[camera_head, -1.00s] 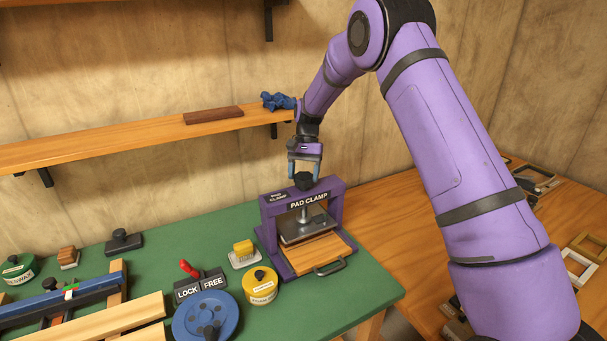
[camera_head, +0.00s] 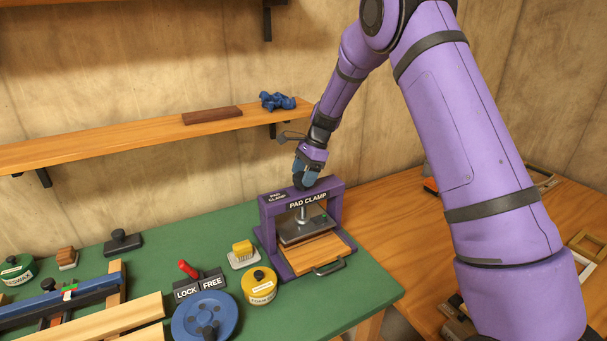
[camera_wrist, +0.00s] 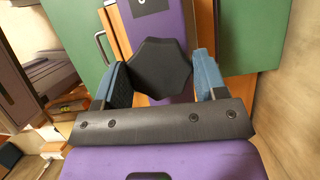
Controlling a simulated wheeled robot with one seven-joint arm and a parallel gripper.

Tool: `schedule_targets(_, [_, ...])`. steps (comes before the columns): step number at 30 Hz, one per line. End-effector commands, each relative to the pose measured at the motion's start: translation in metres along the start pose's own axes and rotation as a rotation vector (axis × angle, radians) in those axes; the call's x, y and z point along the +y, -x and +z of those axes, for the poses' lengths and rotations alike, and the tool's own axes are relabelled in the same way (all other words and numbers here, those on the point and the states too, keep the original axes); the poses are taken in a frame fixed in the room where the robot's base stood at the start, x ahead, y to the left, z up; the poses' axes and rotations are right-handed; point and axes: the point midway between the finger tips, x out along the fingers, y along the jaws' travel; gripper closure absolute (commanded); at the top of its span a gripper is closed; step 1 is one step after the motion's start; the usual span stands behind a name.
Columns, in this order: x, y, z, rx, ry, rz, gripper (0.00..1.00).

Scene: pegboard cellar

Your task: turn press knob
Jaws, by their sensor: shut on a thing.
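The purple pad clamp press (camera_head: 332,198) stands on the green bench top, with its dark plate (camera_head: 303,228) above a wooden board (camera_head: 318,250) on its base. Its black lobed knob (camera_wrist: 161,68) sits on top of the frame and fills the space between the fingers in the wrist view. My gripper (camera_head: 306,176) comes down on the knob from above, its blue fingers on either side of it. It is shut on the knob (camera_head: 303,183), and the fingers mostly hide the knob in the head view.
A yellow tin (camera_head: 260,285), a yellow brush (camera_head: 243,253), a LOCK/FREE lever (camera_head: 188,269) and a blue disc (camera_head: 205,318) stand left of the press. A wooden shelf (camera_head: 110,139) runs along the wall behind. A wooden table (camera_head: 400,225) lies to the right.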

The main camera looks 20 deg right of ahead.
Motion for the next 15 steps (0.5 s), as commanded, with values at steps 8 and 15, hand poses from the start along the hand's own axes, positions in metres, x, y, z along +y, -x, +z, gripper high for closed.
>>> schedule_targets(8, [0.0012,-0.0002,-0.0008,0.001,-0.141,-0.057,0.58])
schedule_targets(15, [0.001,-0.0001,-0.0006,0.001,-0.195,-0.08,0.58])
